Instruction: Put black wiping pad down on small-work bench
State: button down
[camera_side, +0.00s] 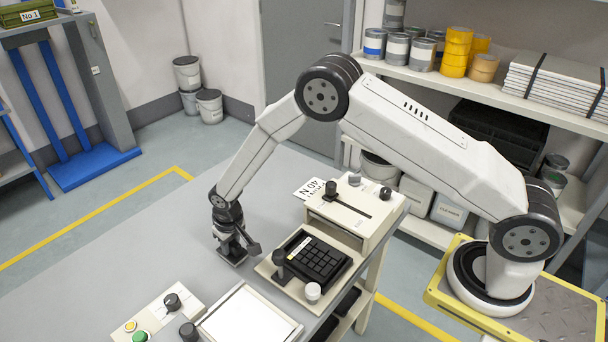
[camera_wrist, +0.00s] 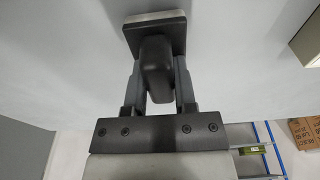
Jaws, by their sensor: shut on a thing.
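My gripper (camera_wrist: 152,98) is shut on the grip of the black wiping pad (camera_wrist: 154,33). In the wrist view the pad has a dark block-like handle, a flat dark plate and a pale layer along its far edge. In the side view the pad (camera_side: 233,255) is below my gripper (camera_side: 229,236), at or just over the grey top of the small-work bench (camera_side: 130,262). I cannot tell whether it touches the bench. The gripper is left of the keyboard fixture.
A black keypad (camera_side: 318,262) sits in a cream fixture with knobs to the right. Behind it stands a cream box with a slot (camera_side: 355,212). A white tray (camera_side: 250,318) and a button panel (camera_side: 158,318) lie at the front. The bench's left part is clear.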

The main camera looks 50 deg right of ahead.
aim_at(235, 244)
jog(key=shift+f, duration=0.1)
jog(key=shift+c, duration=2)
grip_release()
notch_tip(235, 244, up, 12)
jog(key=s, duration=0.1)
jog(key=shift+s, duration=0.3)
jog(key=s+d+r, duration=0.2)
jog(key=s+d, duration=0.2)
jog(key=s, duration=0.3)
jog(key=s+d+r, duration=0.2)
jog(key=s+d, duration=0.2)
jog(key=s, duration=0.3)
jog(key=s+d+r+t, duration=0.1)
jog(key=s+d+r, duration=0.1)
jog(key=s+d, duration=0.2)
jog(key=s, duration=0.3)
jog(key=shift+s+r, duration=0.3)
jog(key=shift+s, duration=0.1)
